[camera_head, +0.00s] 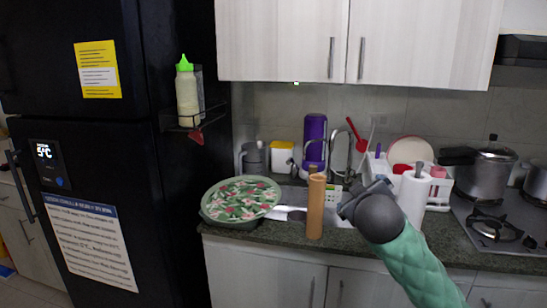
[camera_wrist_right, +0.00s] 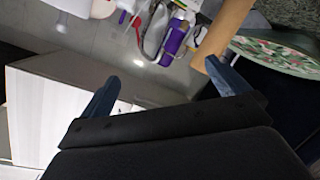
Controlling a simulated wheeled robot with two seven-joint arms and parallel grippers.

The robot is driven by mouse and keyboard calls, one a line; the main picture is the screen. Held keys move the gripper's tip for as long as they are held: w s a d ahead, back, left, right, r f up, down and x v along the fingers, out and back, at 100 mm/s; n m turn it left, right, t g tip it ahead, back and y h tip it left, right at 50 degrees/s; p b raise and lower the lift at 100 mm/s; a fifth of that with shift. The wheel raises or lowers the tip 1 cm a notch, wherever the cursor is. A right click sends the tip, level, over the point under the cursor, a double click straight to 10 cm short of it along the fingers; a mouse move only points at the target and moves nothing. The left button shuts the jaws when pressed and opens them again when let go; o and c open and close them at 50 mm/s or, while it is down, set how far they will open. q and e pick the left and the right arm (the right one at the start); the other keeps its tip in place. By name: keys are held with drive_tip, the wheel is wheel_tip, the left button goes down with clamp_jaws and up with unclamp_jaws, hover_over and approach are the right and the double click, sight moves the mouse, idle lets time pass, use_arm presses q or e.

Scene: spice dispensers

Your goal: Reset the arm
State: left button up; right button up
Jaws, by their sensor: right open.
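My right arm (camera_head: 408,262), in a green quilted sleeve with a dark grey wrist, reaches in from the lower right of the head view, over the counter's front edge. My right gripper (camera_wrist_right: 165,88) is open, with two blue fingers spread apart and nothing between them. A tall tan wooden cylinder (camera_head: 315,208) stands upright on the counter, left of my wrist. It also shows in the right wrist view (camera_wrist_right: 224,32), close to the right-hand finger in the picture; whether they touch I cannot tell. My left gripper is not in view.
A floral-covered round dish (camera_head: 240,198) sits left of the cylinder. A paper towel roll (camera_head: 412,196) and white dish rack (camera_head: 437,187) stand to the right, with a pressure cooker (camera_head: 487,170) on the stove. A black fridge (camera_head: 90,150) holds a side rack with a green-capped bottle (camera_head: 187,95).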

drive_tip(key=s+a+f+m+g+y+p, duration=0.1)
drive_tip(key=s+a+f+g, duration=0.1)
drive_tip(key=s+f, duration=0.55)
drive_tip(key=s+a+f+g+y, duration=0.15)
drive_tip(key=s+f, duration=0.25)
drive_tip(key=f, duration=0.7)
drive_tip(key=s+a+f+m+g+y+p, duration=0.1)
drive_tip(key=s+a+f+g, duration=0.15)
drive_tip(key=s+f, duration=0.45)
use_arm(q)
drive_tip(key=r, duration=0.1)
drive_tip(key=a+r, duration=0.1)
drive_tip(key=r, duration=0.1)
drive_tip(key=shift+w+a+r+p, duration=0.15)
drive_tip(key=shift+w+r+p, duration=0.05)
drive_tip(key=shift+p, duration=0.15)
use_arm(e)
drive_tip(key=s+a+f+m+g, duration=0.1)
drive_tip(key=s+f+g, duration=0.5)
drive_tip(key=s+f, duration=1.4)
drive_tip(key=s+a, duration=0.1)
drive_tip(key=s, duration=0.2)
drive_tip(key=shift+s+f+m+g+y, duration=0.25)
drive_tip(key=shift+m+g+y, duration=0.05)
drive_tip(key=shift+m+y, duration=0.1)
